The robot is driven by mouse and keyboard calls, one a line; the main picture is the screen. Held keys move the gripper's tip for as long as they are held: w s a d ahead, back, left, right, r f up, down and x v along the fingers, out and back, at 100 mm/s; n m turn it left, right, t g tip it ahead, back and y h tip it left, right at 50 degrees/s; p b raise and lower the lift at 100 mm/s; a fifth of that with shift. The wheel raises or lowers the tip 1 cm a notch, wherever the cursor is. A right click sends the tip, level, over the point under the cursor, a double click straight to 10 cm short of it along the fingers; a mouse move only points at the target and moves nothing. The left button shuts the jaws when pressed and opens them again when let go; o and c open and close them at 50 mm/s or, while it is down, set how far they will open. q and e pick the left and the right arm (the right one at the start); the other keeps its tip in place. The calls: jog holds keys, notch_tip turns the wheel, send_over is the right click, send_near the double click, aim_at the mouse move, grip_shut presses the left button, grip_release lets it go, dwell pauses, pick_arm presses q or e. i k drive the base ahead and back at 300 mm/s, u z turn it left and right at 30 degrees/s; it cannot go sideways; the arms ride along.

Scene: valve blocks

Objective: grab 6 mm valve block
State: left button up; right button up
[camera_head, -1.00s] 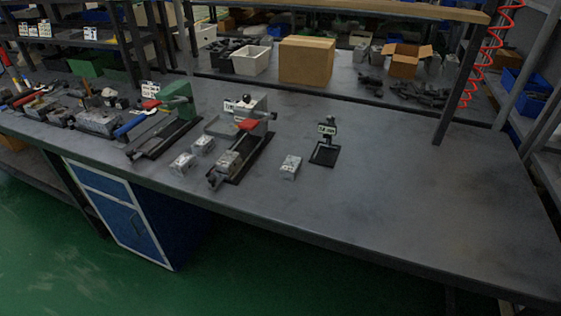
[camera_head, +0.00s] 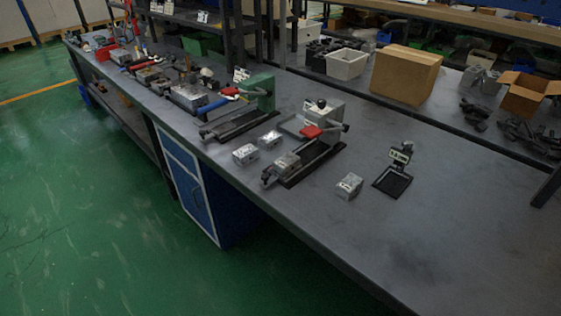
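Several small grey metal valve blocks are on the dark workbench (camera_head: 440,225). One valve block (camera_head: 349,186) sits alone beside a black stand with a small label (camera_head: 393,180). Two more, a left block (camera_head: 245,154) and a right block (camera_head: 270,140), sit close together left of the red-handled fixture (camera_head: 310,146). Another block (camera_head: 287,162) sits at the front end of that fixture. The labels are too small to read surely, so I cannot tell which block is 6 mm. Neither of my grippers shows.
A green fixture with a blue handle (camera_head: 258,92) stands further left, with tools beyond it. A closed cardboard box (camera_head: 405,75), a white bin (camera_head: 346,63) and an open carton (camera_head: 525,93) stand at the back. The bench's right front is clear.

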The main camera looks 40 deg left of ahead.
aim_at(284, 165)
jog(key=u, duration=1.55)
